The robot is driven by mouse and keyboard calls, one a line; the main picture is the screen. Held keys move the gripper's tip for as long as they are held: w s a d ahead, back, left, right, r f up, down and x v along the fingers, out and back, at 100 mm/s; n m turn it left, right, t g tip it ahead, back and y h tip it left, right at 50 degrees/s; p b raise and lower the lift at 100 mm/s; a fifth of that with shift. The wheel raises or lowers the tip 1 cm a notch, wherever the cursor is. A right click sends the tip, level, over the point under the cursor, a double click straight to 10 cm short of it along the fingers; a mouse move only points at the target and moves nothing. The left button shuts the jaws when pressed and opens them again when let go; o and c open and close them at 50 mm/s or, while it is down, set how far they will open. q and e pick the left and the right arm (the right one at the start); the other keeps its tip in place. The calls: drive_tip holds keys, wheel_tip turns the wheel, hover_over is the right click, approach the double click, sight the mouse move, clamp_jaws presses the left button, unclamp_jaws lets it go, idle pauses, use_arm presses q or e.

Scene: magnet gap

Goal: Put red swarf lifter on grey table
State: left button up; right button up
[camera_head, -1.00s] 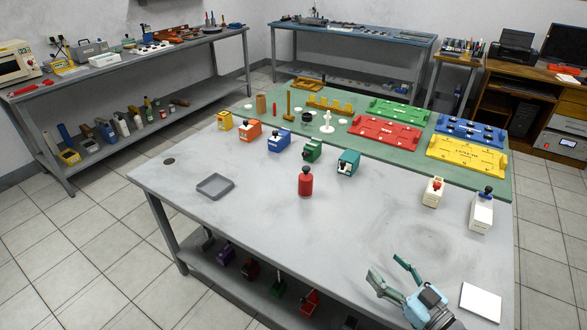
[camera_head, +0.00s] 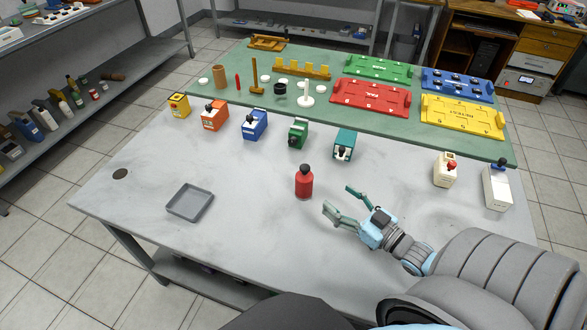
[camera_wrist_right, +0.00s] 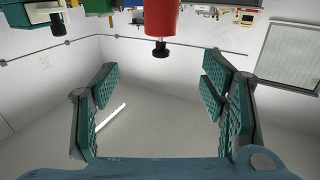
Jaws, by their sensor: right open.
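The red swarf lifter (camera_head: 304,182) is a red cylinder with a dark knob on top. It stands upright on the bare grey table (camera_head: 240,255), near its middle. My right gripper (camera_head: 337,198) is open and empty, just right of the lifter and apart from it, with its fingers pointing toward it. In the right wrist view the picture is upside down, and the lifter (camera_wrist_right: 161,18) shows at the top, beyond the open fingers, with its knob hanging down. My left gripper is not in view.
A grey tray (camera_head: 190,202) lies left of the lifter. Several coloured boxes with knobs, such as the teal one (camera_head: 344,146), line the edge of the green mat (camera_head: 225,92). Two white units stand at the right. The table between tray and lifter is clear.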

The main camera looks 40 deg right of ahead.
sight(307, 173)
drive_tip(key=w+b, duration=0.1)
drive_tip(key=w, duration=0.1)
drive_tip(key=w+b, duration=0.1)
drive_tip(key=w, duration=0.1)
drive_tip(key=w+a+b, duration=0.1)
drive_tip(key=w, duration=0.3)
drive_tip(key=w+b, duration=0.1)
drive_tip(key=w, duration=0.3)
drive_tip(key=shift+w+a+r+b, duration=0.2)
drive_tip(key=shift+a+r+b, duration=0.1)
drive_tip(key=shift+a+b, duration=0.1)
drive_tip(key=shift+w, duration=0.4)
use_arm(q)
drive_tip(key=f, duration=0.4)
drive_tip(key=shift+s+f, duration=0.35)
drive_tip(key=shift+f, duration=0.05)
use_arm(e)
clamp_jaws()
